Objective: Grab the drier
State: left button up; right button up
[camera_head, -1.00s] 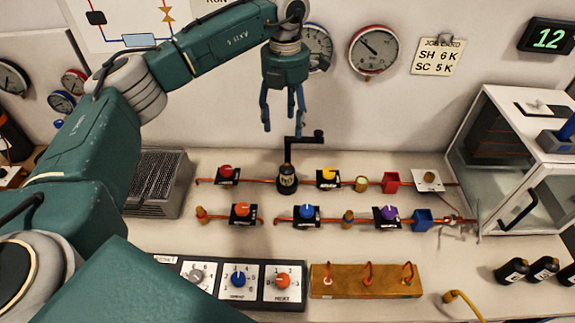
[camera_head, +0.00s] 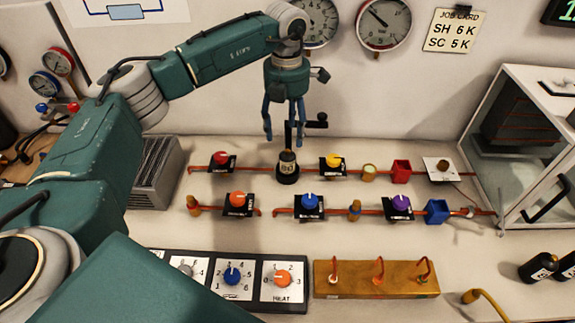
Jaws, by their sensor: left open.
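A small dark cylinder with a pale label (camera_head: 288,165) stands upright in a round black base on the back pipe line. It may be the drier, but I cannot read its label. A black crank-shaped handle (camera_head: 317,123) stands behind it. My left gripper (camera_head: 284,138) points down with its blue fingers apart and empty, just above and in front of or around the cylinder's top; I cannot tell the depth. Part of the handle shows behind the fingers. My right gripper is not in view.
Valves with coloured knobs (camera_head: 309,202) line two copper pipe runs. A glass-sided cabinet (camera_head: 530,140) stands at right, a grey finned box (camera_head: 155,172) beside my left arm. A dial panel (camera_head: 231,280) and a brass block with hooks (camera_head: 376,279) lie in front. Gauges hang behind.

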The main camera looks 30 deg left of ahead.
aim_at(287, 150)
pick_arm(q)
notch_tip(287, 150, down, 3)
jog(key=shift+r+p, duration=0.15)
jog(key=shift+p, duration=0.15)
jog(key=shift+f+p, duration=0.3)
notch_tip(287, 150, down, 4)
jog(key=shift+d+r+p, duration=0.1)
jog(key=shift+r+p, duration=0.05)
jog(key=shift+p, duration=0.75)
jog(key=shift+f, duration=0.45)
grip_shut()
